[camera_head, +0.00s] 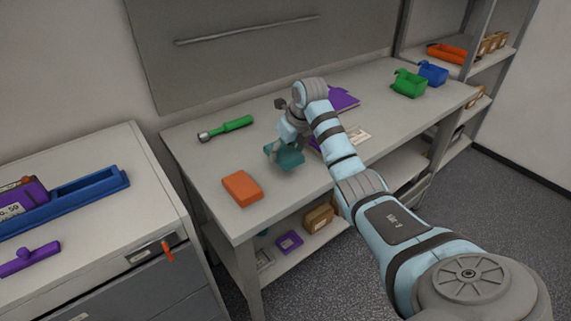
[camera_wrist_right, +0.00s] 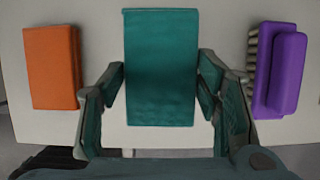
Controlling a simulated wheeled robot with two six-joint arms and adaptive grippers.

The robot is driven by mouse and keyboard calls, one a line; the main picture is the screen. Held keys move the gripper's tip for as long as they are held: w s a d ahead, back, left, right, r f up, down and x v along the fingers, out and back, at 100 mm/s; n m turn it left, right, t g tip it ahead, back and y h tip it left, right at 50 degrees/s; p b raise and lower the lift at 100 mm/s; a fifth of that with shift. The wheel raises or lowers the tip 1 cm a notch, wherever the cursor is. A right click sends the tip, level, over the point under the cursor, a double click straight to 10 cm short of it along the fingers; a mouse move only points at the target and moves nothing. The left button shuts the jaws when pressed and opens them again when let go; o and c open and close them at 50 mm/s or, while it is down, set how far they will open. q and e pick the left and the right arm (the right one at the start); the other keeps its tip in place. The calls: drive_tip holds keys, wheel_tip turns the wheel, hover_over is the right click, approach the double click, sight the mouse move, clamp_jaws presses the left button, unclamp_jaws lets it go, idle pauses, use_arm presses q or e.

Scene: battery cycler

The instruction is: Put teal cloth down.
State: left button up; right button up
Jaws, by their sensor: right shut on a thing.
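The teal cloth (camera_head: 287,158) is a folded block just above or on the workbench top, beneath my right gripper; I cannot tell whether it touches the bench. In the right wrist view the cloth (camera_wrist_right: 161,68) fills the middle, between the two fingers. My right gripper (camera_head: 283,148) is shut on the cloth and partly hidden by its own wrist in the head view. Its fingers (camera_wrist_right: 163,95) show on both sides of the cloth in the wrist view. My left gripper is not in view.
An orange block (camera_head: 242,188) lies left of the cloth; it also shows in the wrist view (camera_wrist_right: 53,66). A purple brush (camera_wrist_right: 284,70) lies to the right. A green-handled tool (camera_head: 226,128) lies behind. Green (camera_head: 408,83) and blue (camera_head: 432,72) bins stand at the far right.

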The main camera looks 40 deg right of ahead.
wheel_tip(320, 180, down, 4)
drive_tip(key=shift+a+r+p, duration=0.1)
drive_tip(key=shift+p, duration=0.25)
drive_tip(key=shift+f, duration=0.2)
drive_tip(key=shift+f, duration=0.25)
drive_tip(key=o, duration=1.1)
drive_tip(key=shift+o, duration=0.7)
drive_tip(key=shift+f, duration=0.1)
